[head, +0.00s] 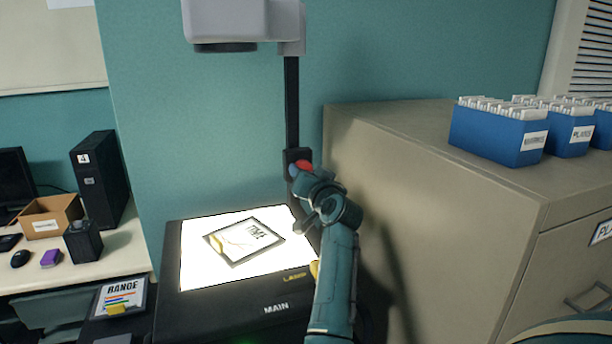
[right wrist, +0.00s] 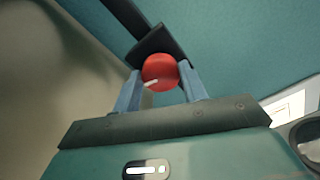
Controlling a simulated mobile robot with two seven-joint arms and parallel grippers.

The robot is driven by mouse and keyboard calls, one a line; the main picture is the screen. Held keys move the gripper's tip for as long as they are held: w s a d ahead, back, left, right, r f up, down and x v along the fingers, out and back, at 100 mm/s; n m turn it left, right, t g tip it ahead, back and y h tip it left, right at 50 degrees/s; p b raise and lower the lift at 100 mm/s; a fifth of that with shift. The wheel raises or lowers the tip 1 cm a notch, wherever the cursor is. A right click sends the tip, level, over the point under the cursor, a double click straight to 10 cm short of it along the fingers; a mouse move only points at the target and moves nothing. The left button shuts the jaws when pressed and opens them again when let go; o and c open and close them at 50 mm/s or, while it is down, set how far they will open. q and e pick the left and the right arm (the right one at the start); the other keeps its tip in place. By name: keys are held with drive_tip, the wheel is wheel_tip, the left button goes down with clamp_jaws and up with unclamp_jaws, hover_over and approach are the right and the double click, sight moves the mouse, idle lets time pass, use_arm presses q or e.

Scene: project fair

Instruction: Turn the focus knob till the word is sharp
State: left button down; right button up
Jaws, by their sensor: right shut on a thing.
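The red focus knob (head: 304,166) sits on the dark post of the overhead projector (head: 290,100). In the right wrist view the knob (right wrist: 160,71) has a pale mark at its lower left. My right gripper (right wrist: 162,82) has its two blue fingers on either side of the knob, shut on it. In the head view my right gripper (head: 298,168) is at the post, partly hidden by its own wrist. A framed slide (head: 243,241) lies tilted on the bright projector stage (head: 195,270), with a short dark word on it. The projected word is not in view. My left gripper is not in view.
A beige filing cabinet (head: 440,190) stands close on the right, with blue file boxes (head: 497,135) on top. The projector head (head: 235,20) hangs above the stage. A desk (head: 120,262) with a cardboard box (head: 48,216) and a black computer tower (head: 95,180) is at left.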

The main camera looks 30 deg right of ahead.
idle(0.3)
drive_tip(key=o, duration=1)
drive_tip(key=shift+c, duration=0.2)
drive_tip(key=b+v, duration=0.1)
drive_tip(key=v, duration=0.6)
drive_tip(key=shift+s+b, duration=0.25)
drive_tip(key=shift+b, duration=0.05)
